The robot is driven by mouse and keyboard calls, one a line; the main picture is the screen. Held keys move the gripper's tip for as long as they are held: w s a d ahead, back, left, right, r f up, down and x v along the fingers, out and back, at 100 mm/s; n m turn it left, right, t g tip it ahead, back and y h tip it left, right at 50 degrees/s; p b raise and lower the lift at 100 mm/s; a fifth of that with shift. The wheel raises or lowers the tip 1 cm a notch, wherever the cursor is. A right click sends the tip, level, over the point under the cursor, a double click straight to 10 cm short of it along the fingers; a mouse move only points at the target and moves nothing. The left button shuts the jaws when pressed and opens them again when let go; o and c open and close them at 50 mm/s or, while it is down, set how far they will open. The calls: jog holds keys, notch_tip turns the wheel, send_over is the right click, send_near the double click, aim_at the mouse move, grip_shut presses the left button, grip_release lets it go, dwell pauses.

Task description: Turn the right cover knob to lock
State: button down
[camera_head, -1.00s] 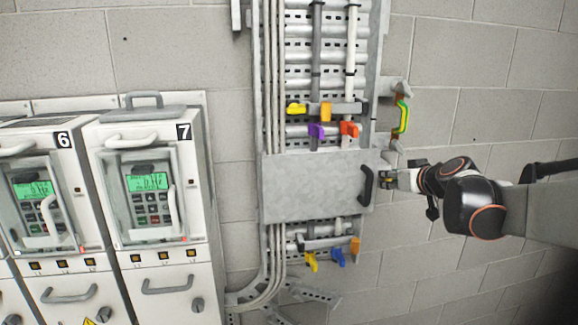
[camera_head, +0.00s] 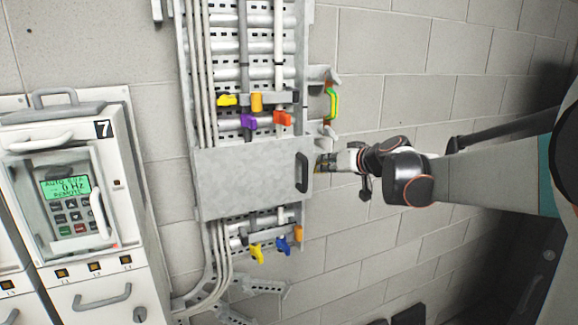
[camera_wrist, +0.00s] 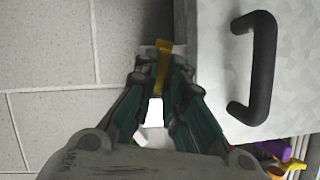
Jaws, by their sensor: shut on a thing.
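The grey metal cover (camera_head: 240,185) lies flat across the conduit column, with a black bar handle (camera_head: 302,172) near its right edge. The handle also shows in the wrist view (camera_wrist: 262,68), apart from my fingers. The yellow knob (camera_wrist: 163,66) sits beside the cover's edge in the wrist view, between my fingertips. My gripper (camera_wrist: 160,80) is shut on it. In the head view my gripper (camera_head: 324,163) is at the cover's right edge and mostly hides the knob. I cannot tell the knob's exact angle.
Coloured valve handles, including purple (camera_head: 248,121) and orange (camera_head: 283,118), sit above the cover; yellow (camera_head: 257,252) and blue (camera_head: 283,246) ones hang below. A green-yellow handle (camera_head: 332,103) is above my gripper. Drive cabinet 7 (camera_head: 125,225) stands left. Block wall is behind.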

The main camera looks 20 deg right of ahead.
jog(key=shift+d+f+m+t+y+b, duration=0.2)
jog(key=shift+m+t+y+b, duration=0.3)
jog(key=shift+m+y+b, duration=0.85)
jog(key=shift+d+f+m+t+y+b, duration=0.15)
jog(key=shift+m+t+y+b, duration=0.35)
jog(key=shift+m+b, duration=1.55)
jog(key=shift+d+f+m+t+y+b, duration=0.1)
jog(key=shift+f+m+t+y+b, duration=0.3)
jog(key=shift+m+y+b, duration=1.25)
jog(key=shift+r+m+h+p, duration=0.2)
jog(key=shift+m+h+p, duration=0.45)
jog(key=shift+m+h, duration=0.1)
jog(key=c, duration=1.7)
grip_release()
jog(key=shift+w+a, duration=0.1)
jog(key=shift+w, duration=0.05)
jog(key=shift+o, duration=0.2)
jog(key=v, duration=1.2)
jog(key=shift+f, duration=0.15)
